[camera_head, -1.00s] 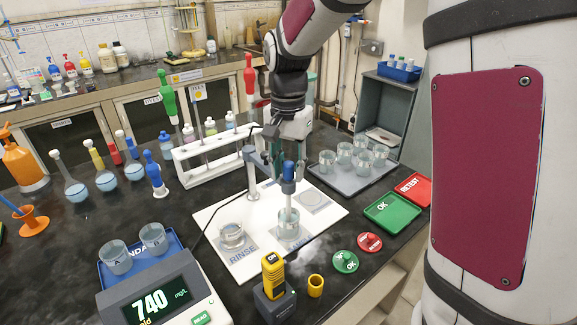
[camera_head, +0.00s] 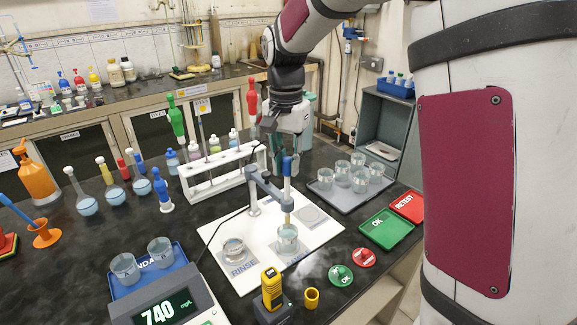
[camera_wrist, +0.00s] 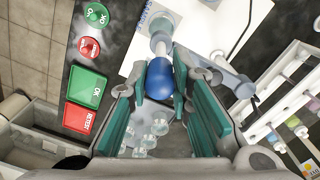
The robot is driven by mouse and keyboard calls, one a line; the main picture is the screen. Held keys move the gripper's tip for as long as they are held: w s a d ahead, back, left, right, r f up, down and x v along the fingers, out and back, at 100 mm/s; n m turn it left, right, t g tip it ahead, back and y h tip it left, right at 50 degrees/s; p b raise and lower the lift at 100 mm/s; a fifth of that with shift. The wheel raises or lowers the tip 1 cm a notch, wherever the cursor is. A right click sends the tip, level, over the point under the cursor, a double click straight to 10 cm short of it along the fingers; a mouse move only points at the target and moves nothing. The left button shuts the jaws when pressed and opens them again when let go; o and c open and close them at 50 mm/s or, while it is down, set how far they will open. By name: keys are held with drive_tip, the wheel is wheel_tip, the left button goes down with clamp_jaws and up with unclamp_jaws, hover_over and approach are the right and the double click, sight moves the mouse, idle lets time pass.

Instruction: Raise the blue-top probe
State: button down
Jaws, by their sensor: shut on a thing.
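The blue-top probe (camera_head: 287,204) is upright above the water beaker (camera_head: 288,236) on the white board. Its lower end is at about the beaker's rim; whether the tip is inside is hard to tell. A grey-blue swing arm (camera_head: 267,187) from the stand holds the probe near its upper part. My gripper (camera_head: 286,156) is shut on the probe's top from above. In the wrist view, the rounded blue top (camera_wrist: 159,79) sits between the green finger pads, and the pale shaft extends beyond it.
The rinse beaker (camera_head: 234,249) stands left on the white board (camera_head: 215,228). A grey tray (camera_head: 343,200) of several beakers is behind right. Green (camera_head: 386,229) and red (camera_head: 408,206) trays are at right. The meter (camera_head: 165,306) is front left, the white rack (camera_head: 222,180) behind left.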

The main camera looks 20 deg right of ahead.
drive_tip(key=shift+w+r, duration=0.15)
drive_tip(key=shift+r, duration=0.15)
drive_tip(key=c, duration=1.4)
unclamp_jaws()
drive_tip(key=shift+r, duration=5.95)
drive_tip(key=shift+s, duration=0.2)
